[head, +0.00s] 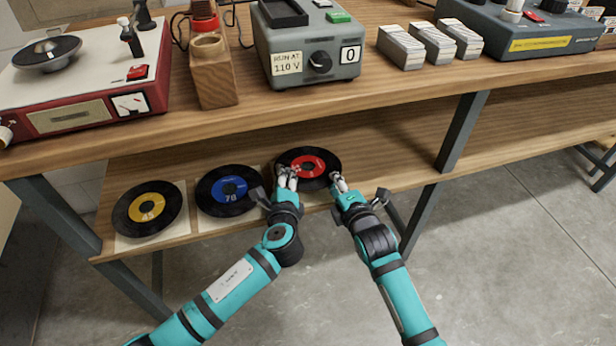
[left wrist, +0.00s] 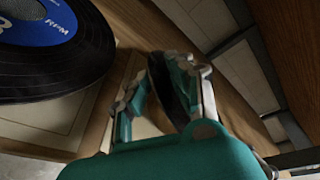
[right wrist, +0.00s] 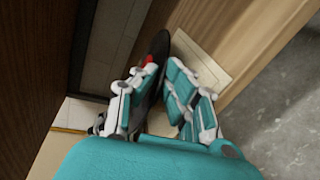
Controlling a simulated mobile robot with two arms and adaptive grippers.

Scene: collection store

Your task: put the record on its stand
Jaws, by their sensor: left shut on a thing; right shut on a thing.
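The black record with a red label (head: 318,159) is held between my two grippers over the lower shelf in the head view. My left gripper (head: 287,178) is shut on its left edge. My right gripper (head: 338,181) is shut on its right edge. The record shows edge-on between the fingers in the left wrist view (left wrist: 182,88) and the right wrist view (right wrist: 154,78). A pale square pad (right wrist: 203,62) lies below it in the right wrist view. How far the record is above the pad is hard to tell. I cannot identify a stand for certain.
A blue-labelled record (head: 229,190) and a yellow-labelled record (head: 147,209) lie to the left on the lower shelf (head: 400,178). The upper table (head: 300,105) overhangs at the back, carrying a red record player (head: 85,90) and a grey box (head: 305,52). The shelf is clear to the right.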

